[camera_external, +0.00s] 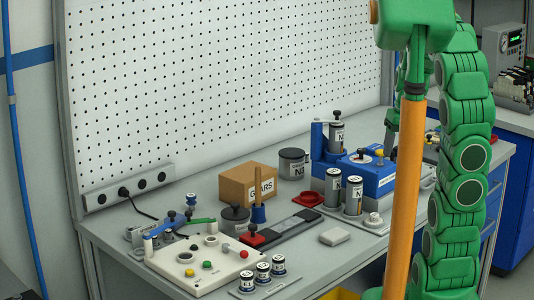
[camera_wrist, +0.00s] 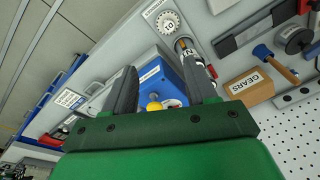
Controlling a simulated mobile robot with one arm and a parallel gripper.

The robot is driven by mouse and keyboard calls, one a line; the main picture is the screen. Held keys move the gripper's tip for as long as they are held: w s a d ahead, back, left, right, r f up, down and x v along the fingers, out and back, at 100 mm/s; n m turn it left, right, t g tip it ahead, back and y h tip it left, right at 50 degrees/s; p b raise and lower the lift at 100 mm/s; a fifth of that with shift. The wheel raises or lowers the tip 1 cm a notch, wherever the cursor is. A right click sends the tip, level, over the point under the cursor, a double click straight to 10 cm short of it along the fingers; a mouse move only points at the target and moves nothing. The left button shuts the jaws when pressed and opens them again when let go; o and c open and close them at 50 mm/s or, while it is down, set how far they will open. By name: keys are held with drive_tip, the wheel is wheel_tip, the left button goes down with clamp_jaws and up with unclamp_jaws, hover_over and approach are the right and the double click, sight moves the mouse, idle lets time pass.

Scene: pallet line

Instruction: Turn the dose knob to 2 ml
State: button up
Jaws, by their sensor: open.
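The blue dosing unit (camera_external: 384,184) stands on the right part of the bench. A pale round dial with a dark knob (camera_external: 362,156) sits on its top, beside a small yellow ball (camera_external: 380,153); I take it for the dose knob. Its setting is too small to read. My gripper (camera_external: 391,148) is above the unit's right side, partly hidden by an orange arm link. In the wrist view my gripper (camera_wrist: 162,88) is open and empty. The blue unit (camera_wrist: 160,78) and yellow ball (camera_wrist: 154,105) show between its fingers; the dial is largely hidden there.
Labelled metal canisters (camera_external: 333,188) stand in front of the unit, and another (camera_external: 336,136) is at its left post. A GEARS carton (camera_external: 248,185), a red dish (camera_external: 308,199) and a pale control panel (camera_external: 200,262) are further left. A pegboard (camera_external: 230,80) closes the back.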

sight(361, 150)
drive_tip(key=w+a+t, duration=0.1)
drive_tip(key=w+a, duration=0.2)
drive_tip(key=w, duration=0.6)
drive_tip(key=w+a+t, duration=0.2)
drive_tip(key=w, duration=0.6)
drive_tip(key=shift+n, duration=0.5)
drive_tip(key=shift+a+x, duration=0.15)
drive_tip(key=shift+x, duration=1.9)
drive_tip(key=shift+a+x, duration=0.15)
drive_tip(key=shift+x, duration=1.95)
drive_tip(key=shift+r, duration=0.1)
drive_tip(key=c, duration=1.1)
drive_tip(key=shift+o, duration=0.2)
drive_tip(key=shift+s, duration=0.1)
drive_tip(key=shift+m, duration=0.4)
drive_tip(key=m+h, duration=0.1)
drive_tip(key=m, duration=0.2)
drive_tip(key=shift+a+m, duration=0.15)
drive_tip(key=shift+m, duration=0.15)
drive_tip(key=shift+a+m+h, duration=0.15)
drive_tip(key=shift+m+h, duration=0.85)
drive_tip(key=shift+m, duration=1.2)
